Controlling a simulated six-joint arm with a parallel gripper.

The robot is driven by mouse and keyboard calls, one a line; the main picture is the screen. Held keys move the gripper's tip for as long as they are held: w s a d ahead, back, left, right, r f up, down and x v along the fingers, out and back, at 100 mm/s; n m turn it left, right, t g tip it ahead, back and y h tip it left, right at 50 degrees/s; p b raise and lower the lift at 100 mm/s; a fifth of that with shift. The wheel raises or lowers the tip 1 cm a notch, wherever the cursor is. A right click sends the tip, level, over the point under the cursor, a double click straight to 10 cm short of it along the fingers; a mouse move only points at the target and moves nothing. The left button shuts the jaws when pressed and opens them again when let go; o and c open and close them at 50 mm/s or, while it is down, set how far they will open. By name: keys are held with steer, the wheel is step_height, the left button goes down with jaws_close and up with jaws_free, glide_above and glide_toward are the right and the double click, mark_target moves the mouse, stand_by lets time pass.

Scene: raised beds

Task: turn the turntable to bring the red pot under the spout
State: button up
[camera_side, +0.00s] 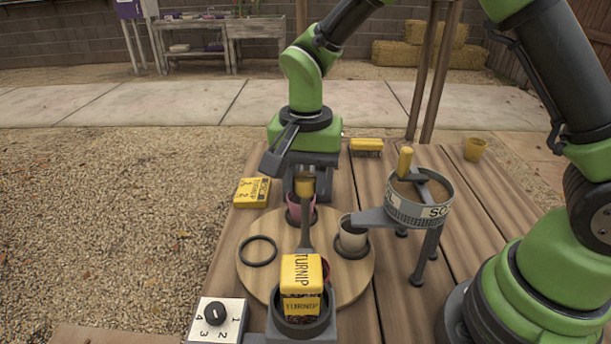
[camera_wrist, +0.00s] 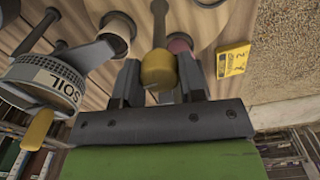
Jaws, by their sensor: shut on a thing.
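The round wooden turntable (camera_side: 262,282) carries a pink pot (camera_side: 294,212), a pale pot (camera_side: 353,238) and an empty dark ring (camera_side: 258,251). A red rim (camera_side: 326,269) shows at the front, mostly hidden behind a turnip box. The pale pot is below the spout (camera_side: 370,219) of the soil hopper (camera_side: 422,203). A grey lever (camera_side: 305,233) with a yellow knob (camera_side: 305,187) reaches back across the turntable. My gripper (camera_side: 304,184) is shut on this knob, also seen in the wrist view (camera_wrist: 158,68). The pink pot (camera_wrist: 180,43) is close beside the knob there.
A yellow turnip box (camera_side: 301,271) stands in a dark holder at the front, over the turntable's edge. A numbered dial (camera_side: 215,314) is front left. The hopper's legs stand right of the turntable.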

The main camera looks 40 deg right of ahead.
steer(key=shift+m, duration=0.6)
steer(key=o, duration=0.9)
steer(key=shift+o, duration=0.2)
step_height(320, 180, up, 10)
steer(key=shift+r, duration=0.1)
steer(key=s+d+r+n+t+y, duration=0.1)
steer(key=s+d+r+n+t, duration=0.1)
steer(key=s, duration=0.6)
steer(key=s+d+r+n+t+y, duration=0.1)
steer(key=s+d+r+n+t, duration=0.2)
steer(key=s, duration=0.6)
steer(key=r+n+t, duration=0.1)
steer(key=n+t, duration=0.1)
steer(key=shift+s+r+n, duration=0.15)
steer(key=shift+s+n, duration=0.15)
steer(key=shift+n, duration=0.1)
